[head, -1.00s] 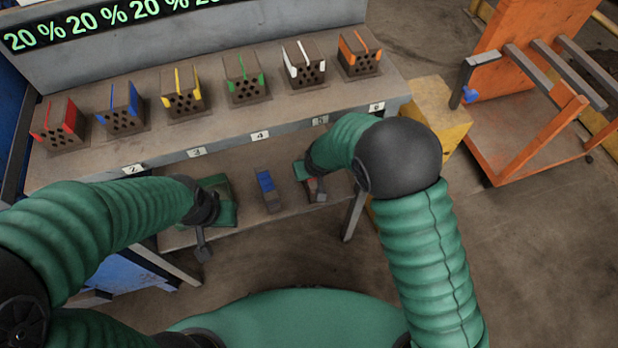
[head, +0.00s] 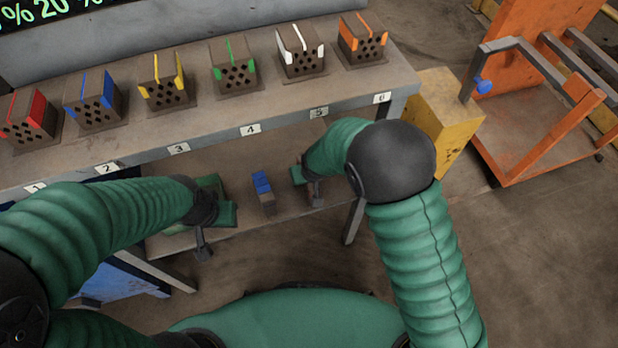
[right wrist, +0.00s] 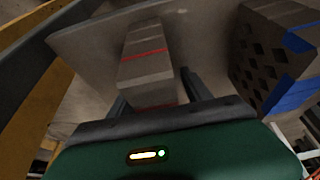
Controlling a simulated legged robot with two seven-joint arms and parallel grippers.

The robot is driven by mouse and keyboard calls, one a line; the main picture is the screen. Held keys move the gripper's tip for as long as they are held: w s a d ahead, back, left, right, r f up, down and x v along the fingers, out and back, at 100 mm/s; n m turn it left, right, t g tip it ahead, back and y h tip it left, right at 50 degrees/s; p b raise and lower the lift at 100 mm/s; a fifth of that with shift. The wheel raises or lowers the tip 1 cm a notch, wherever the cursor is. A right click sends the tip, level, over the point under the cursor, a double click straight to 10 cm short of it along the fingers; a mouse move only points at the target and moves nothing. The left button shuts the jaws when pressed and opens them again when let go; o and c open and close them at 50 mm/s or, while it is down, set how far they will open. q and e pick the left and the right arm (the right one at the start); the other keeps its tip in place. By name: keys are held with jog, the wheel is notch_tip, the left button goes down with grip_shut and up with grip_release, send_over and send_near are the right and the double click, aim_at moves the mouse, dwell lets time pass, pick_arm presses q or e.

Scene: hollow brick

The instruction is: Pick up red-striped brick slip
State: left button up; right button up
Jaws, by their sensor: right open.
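The red-striped brick slip (right wrist: 148,62) is a grey-brown block with thin red lines across it, resting on a surface in the right wrist view. My right gripper (right wrist: 155,95) is open, with a dark finger on each side of its near end. I cannot tell whether the fingers touch it. In the head view my right gripper (head: 309,186) is low over the lower shelf and mostly hides the slip. My left gripper (head: 203,240) hangs at the shelf's left front; its jaw state is unclear.
Several hollow bricks with coloured stripes stand on the upper shelf (head: 215,120). A blue-striped holed brick (right wrist: 272,62) shows in the right wrist view. A yellow box (head: 437,115) and orange cart (head: 540,130) stand right.

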jog(key=shift+f, duration=0.1)
grip_shut()
dwell(0.5)
